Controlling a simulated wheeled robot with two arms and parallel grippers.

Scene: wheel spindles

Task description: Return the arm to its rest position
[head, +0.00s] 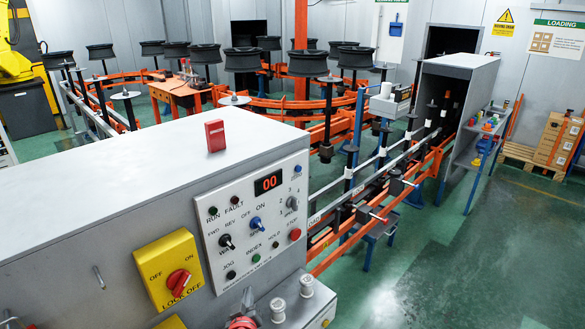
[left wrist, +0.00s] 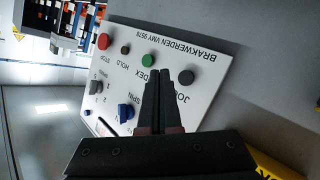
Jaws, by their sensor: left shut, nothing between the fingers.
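I cannot tell contact. The panel has a red lit display reading 00 (head: 268,183). My right gripper is not in view.
The grey cabinet (head: 110,190) carries a yellow lock-off box (head: 168,270) with a red switch. A red block (head: 215,136) stands on top. Two grey knobs (head: 306,286) sit at lower right. An orange-railed conveyor line with spindles lies beyond. Green floor (head: 480,260) is open at right.

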